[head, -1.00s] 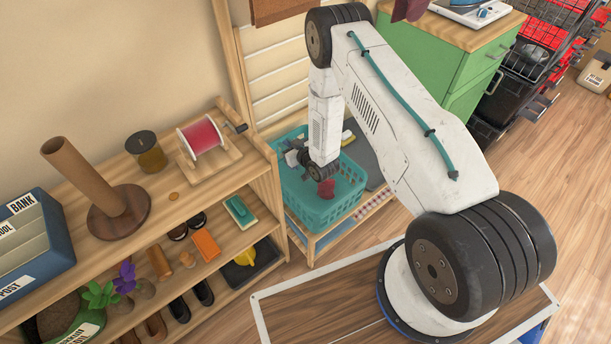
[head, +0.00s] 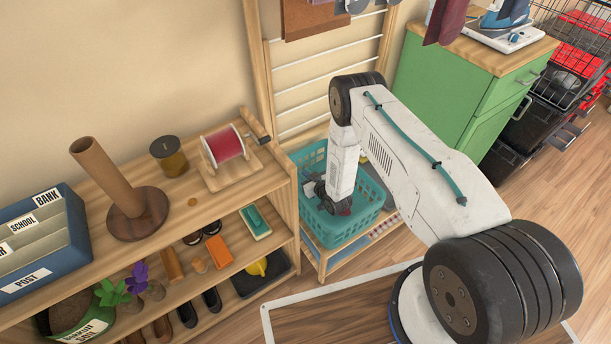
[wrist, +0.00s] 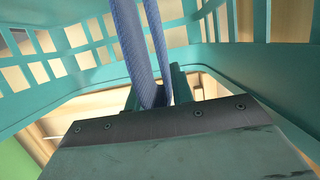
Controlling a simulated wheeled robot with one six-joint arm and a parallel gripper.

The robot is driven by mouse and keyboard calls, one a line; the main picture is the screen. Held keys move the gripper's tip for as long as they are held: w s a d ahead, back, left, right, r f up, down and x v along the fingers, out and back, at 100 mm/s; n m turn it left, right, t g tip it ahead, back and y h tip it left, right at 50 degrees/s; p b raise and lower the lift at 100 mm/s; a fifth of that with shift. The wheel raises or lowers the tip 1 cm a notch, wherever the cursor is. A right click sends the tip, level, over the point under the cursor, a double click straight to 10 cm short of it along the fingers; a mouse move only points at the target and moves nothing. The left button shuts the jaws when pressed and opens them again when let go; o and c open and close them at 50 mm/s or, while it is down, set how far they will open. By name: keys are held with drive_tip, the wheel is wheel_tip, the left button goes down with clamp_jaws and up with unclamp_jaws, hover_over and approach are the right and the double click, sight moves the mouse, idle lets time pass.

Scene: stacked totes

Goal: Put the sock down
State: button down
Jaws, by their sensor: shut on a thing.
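The teal basket (head: 345,228) stands on a low wooden rack beyond the shelf's right end. My gripper (wrist: 157,92) is down inside it, mostly hidden by my arm in the head view. In the wrist view, the basket's slotted wall (wrist: 60,62) surrounds my gripper. A blue-violet ribbed cloth strip, which looks like the sock (wrist: 138,45), is between my fingers and runs up out of the picture. My gripper is shut on it.
A wooden shelf (head: 100,222) with a red spool (head: 227,146), a jar (head: 169,156) and a tube stand (head: 110,180) stands left of the basket. A green cabinet (head: 432,90) stands behind right. Cloths hang above.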

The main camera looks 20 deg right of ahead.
drive_tip(key=shift+f, duration=0.15)
drive_tip(key=c, duration=1.2)
unclamp_jaws()
drive_tip(key=v, duration=0.7)
drive_tip(key=shift+s+r, duration=0.25)
drive_tip(key=shift+d, duration=0.1)
